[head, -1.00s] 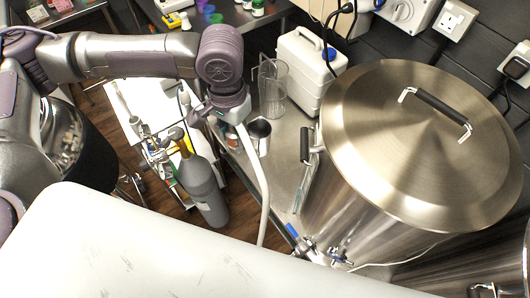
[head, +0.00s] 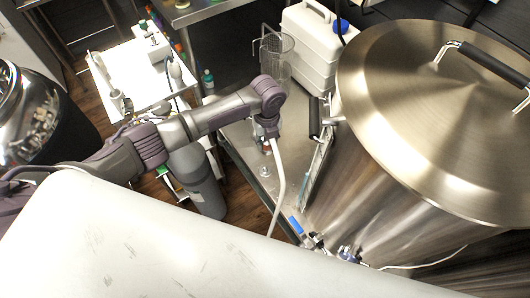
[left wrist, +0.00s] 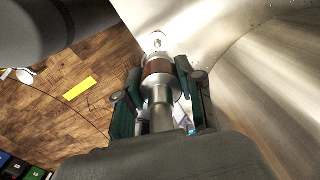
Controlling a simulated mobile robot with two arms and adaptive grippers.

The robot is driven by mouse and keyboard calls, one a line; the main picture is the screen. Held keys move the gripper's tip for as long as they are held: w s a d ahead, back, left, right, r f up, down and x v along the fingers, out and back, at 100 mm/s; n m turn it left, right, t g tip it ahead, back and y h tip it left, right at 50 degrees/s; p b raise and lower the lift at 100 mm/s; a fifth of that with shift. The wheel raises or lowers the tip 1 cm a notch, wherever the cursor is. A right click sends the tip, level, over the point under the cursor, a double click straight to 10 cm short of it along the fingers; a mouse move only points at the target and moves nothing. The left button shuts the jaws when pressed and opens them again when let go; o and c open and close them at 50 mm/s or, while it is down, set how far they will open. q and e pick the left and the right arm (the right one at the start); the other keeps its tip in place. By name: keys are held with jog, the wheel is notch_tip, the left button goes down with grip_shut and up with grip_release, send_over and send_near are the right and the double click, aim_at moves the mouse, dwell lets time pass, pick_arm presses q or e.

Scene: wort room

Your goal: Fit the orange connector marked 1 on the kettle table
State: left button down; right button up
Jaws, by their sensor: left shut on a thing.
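My left gripper (left wrist: 157,78) is shut on a silver cylindrical fitting with a brown-orange band (left wrist: 157,68), which I take to be the orange connector; no mark 1 is legible. In the head view, my left gripper (head: 265,140) points down over the left edge of the steel kettle table (head: 238,132). The wrist mostly hides the held piece there. A white hose (head: 279,185) hangs beside the gripper down to the front. A small shiny round-topped piece (left wrist: 158,40) shows just beyond the held fitting; I cannot tell if they touch. My right gripper is not in view.
A white jug (head: 312,45) and a clear pitcher (head: 276,60) stand behind.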

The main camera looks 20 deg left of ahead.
aim_at(265, 149)
pick_arm(q)
jog(key=f+m, duration=0.1)
jog(key=f, duration=0.2)
jog(key=shift+s+a+f+m+b, duration=0.1)
jog(key=shift+s+m+b, duration=0.2)
jog(key=shift+s+m, duration=0.1)
notch_tip(265, 149, down, 6)
jog(key=b, duration=0.5)
jog(key=shift+r+b, duration=0.25)
jog(key=shift+b, duration=0.05)
jog(key=shift+f+b, duration=0.3)
jog(key=shift+f, duration=0.35)
jog(key=shift+f+b, duration=0.6)
jog(key=shift+f, duration=0.75)
